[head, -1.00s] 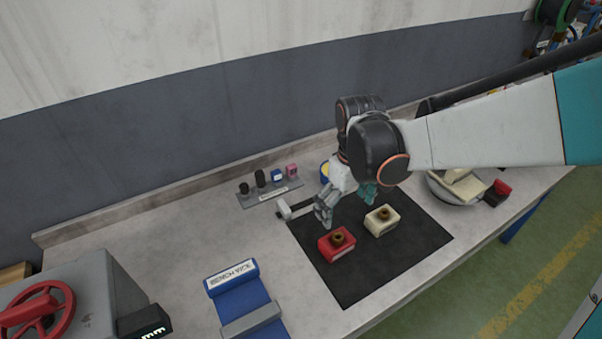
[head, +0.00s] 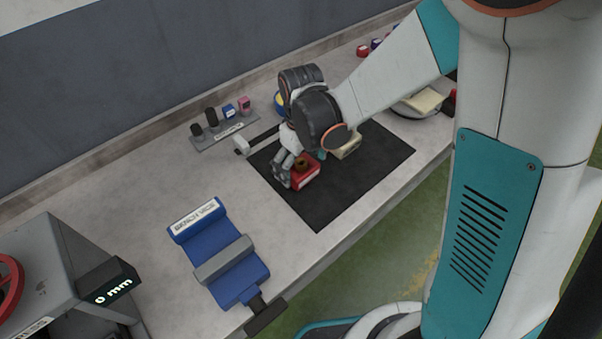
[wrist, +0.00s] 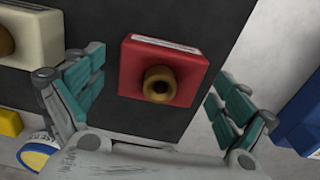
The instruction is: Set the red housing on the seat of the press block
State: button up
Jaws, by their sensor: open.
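The red housing (head: 305,177), a red block with a brass bushing on top and a pale label, sits on the black mat (head: 330,205). In the wrist view the red housing (wrist: 140,75) lies between the two fingers, with clear space on both sides. My gripper (head: 290,172) is open around or just above it; the wrist view shows the gripper (wrist: 165,95) with teal finger pads spread wide. The press block and its seat cannot be made out for certain; a grey machine with a red handwheel (head: 10,285) and a "0 mm" display (head: 112,285) stands at the lower left.
A cream housing (head: 347,148) stands on the mat beside the red one, also at the wrist view's upper left (wrist: 25,35). A blue bench vice (head: 222,255) is left of the mat. A rack of small parts (head: 225,133) is behind. Bare bench lies between rack and vice.

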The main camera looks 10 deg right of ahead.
jog(key=shift+f, duration=0.35)
jog(key=shift+r, duration=0.1)
jog(key=c, duration=1.7)
jog(key=shift+r, duration=0.15)
